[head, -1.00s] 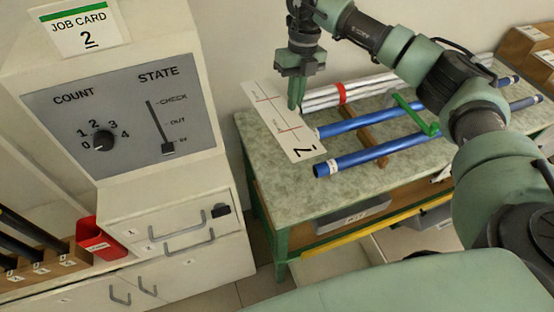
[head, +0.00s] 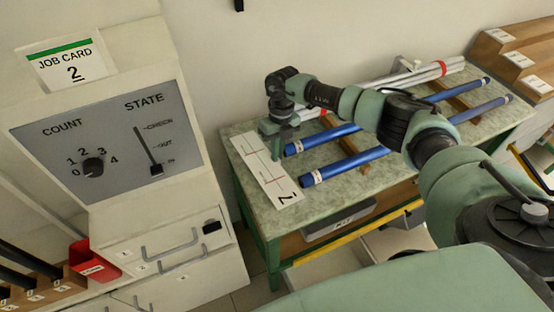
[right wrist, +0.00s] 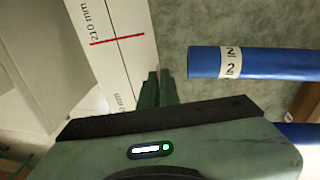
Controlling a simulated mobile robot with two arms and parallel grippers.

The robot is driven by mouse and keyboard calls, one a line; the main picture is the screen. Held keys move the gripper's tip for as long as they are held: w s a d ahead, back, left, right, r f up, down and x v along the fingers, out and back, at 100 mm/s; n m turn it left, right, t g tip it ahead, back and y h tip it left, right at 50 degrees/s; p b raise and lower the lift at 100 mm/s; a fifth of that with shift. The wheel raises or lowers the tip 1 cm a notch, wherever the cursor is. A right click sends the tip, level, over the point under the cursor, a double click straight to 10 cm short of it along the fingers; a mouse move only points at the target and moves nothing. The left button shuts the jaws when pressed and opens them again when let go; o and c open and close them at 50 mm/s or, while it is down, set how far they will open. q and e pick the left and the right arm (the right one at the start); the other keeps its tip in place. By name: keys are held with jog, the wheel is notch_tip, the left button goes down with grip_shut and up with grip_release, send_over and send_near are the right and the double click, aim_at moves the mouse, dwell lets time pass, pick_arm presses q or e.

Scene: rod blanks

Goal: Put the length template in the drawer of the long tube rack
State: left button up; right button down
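The length template (head: 284,192) is a flat white plate with red cross lines and a 2 at its near end. It appears over the left end of the green-topped table, beside the blue tubes' ends; I cannot tell whether it touches the table. In the right wrist view the template (right wrist: 110,12) shows a 210 mm mark. My right gripper (head: 276,156) points down with its fingers nearly together at the template's right edge; they look shut on it. The fingers (right wrist: 158,88) also show in the wrist view. My left gripper is out of view. I cannot tell which drawer is the rack's.
Blue tubes (head: 345,167) and pale rods (head: 425,75) lie on the table (head: 232,130). A white cabinet (head: 125,237) with handles, count dial and state lever stands left. A red bin (head: 88,262) sits beside it. Labelled wooden blocks (head: 515,62) stand at the far right.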

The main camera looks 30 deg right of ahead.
jog(key=shift+f+p, duration=0.35)
jog(key=shift+f, duration=1.95)
jog(key=shift+f+b, duration=0.25)
jog(key=shift+b, duration=0.05)
jog(key=c, duration=1.6)
grip_release()
jog(key=shift+r, duration=0.1)
jog(key=shift+c, duration=0.2)
jog(key=shift+r, duration=0.1)
